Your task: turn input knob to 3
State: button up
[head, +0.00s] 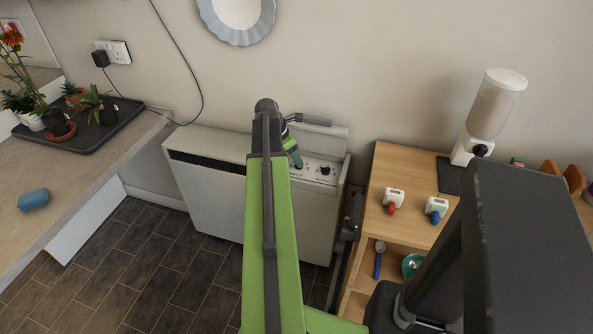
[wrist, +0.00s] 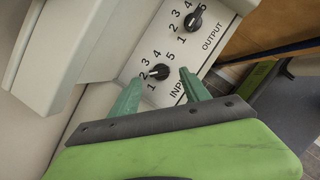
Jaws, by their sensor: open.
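The input knob (wrist: 160,72) is black and round, on the pale control panel in the wrist view. Its white mark points left, seemingly at 2; the 3 is up and left of it. My gripper (wrist: 160,79) is open, its two green fingers apart with tips just below and either side of the knob. I cannot tell whether they touch it. In the head view my gripper (head: 298,165) is at the panel on top of the white heater (head: 215,185), where the input knob is hard to make out.
The output knob (wrist: 195,16) is up and right of the input knob, its mark towards 5. A raised lid (head: 322,132) stands behind the panel. A wooden shelf unit (head: 400,170) is close on the right; a counter (head: 80,185) with plants is on the left.

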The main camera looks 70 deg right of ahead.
jog(key=b+x, duration=0.1)
jog(key=x, duration=0.2)
jog(key=shift+r, duration=0.15)
grip_shut()
